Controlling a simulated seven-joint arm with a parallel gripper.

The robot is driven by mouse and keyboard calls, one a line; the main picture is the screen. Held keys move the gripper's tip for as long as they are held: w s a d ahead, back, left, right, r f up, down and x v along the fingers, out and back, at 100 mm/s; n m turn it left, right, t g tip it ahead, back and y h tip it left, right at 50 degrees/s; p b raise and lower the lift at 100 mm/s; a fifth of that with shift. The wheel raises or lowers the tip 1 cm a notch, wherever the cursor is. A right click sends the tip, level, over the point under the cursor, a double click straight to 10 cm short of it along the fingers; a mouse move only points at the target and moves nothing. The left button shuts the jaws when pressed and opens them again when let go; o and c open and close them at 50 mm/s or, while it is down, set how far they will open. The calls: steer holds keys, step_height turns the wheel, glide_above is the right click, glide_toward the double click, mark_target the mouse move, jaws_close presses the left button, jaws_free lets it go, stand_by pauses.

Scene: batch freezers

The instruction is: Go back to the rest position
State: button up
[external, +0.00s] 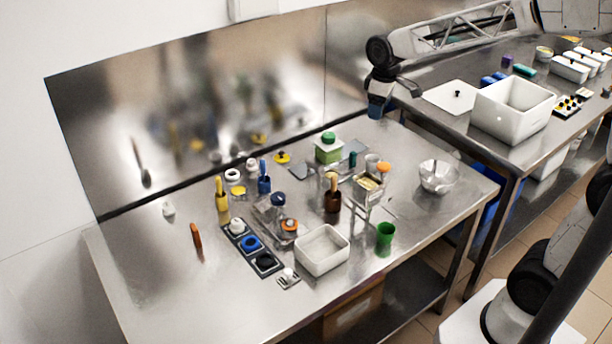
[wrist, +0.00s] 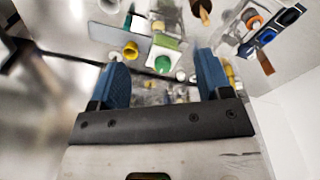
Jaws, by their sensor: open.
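My gripper (wrist: 160,80) shows in the wrist view with its two blue fingers spread wide and nothing between them. In the external view my gripper (external: 378,106) hangs at the end of my arm, above the back right part of the steel table (external: 150,290). Its blue fingers point down there. A green-lidded container (external: 329,149) stands on the table to the lower left of the gripper. Its green lid (wrist: 163,63) appears between and beyond the fingers in the wrist view, apart from them.
A white bin (external: 322,250), a green cup (external: 385,236), a glass bowl (external: 438,177) and several small tools and jars stand on the table. A second table at the right holds a large white bin (external: 512,110). The table's left front area is clear. A steel backsplash runs behind.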

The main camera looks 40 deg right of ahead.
steer(key=s+d+m, duration=0.3)
steer(key=s, duration=1.2)
steer(key=s+d+f+m+t, duration=0.1)
steer(key=s+d+m, duration=0.1)
steer(key=s, duration=1.3)
steer(key=shift+d+m+t, duration=0.3)
steer(key=shift+d+m, duration=0.1)
steer(key=shift+m, duration=0.1)
